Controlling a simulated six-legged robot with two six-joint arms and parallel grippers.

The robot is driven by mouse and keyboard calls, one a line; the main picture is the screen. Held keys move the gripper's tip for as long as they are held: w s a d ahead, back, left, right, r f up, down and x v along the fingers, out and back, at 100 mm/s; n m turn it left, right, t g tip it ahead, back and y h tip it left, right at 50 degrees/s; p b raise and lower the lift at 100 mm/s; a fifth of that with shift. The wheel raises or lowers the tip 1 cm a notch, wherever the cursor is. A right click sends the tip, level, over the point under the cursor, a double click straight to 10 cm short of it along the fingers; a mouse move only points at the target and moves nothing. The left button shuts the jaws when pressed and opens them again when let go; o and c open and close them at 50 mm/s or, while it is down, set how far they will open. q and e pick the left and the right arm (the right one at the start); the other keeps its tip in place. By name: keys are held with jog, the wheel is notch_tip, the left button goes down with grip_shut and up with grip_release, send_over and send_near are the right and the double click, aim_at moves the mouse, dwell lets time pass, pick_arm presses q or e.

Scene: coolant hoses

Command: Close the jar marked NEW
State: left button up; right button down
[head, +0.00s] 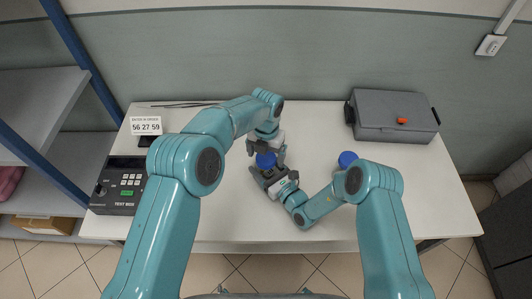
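A round blue lid (265,160) shows near the middle of the table, between my two grippers. My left gripper (267,152) reaches down from above with a finger on each side of the lid and looks shut on it. My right gripper (264,173) comes in low from the right, just below the lid. Its fingers sit around where a jar body would be, but that spot is hidden, so its grip cannot be told. A second blue lid or jar top (347,159) stands to the right, partly behind my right arm. No NEW mark is readable.
A grey case (394,117) with an orange-red latch stands at the back right. A dark test box (118,187) with lit buttons stands at the left, near a white number sign (146,126). Thin dark rods (180,105) lie at the back edge. The table's (422,203) front right is clear.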

pick_arm(q)
jog(key=shift+r, duration=2.3)
jog(key=shift+c, duration=0.5)
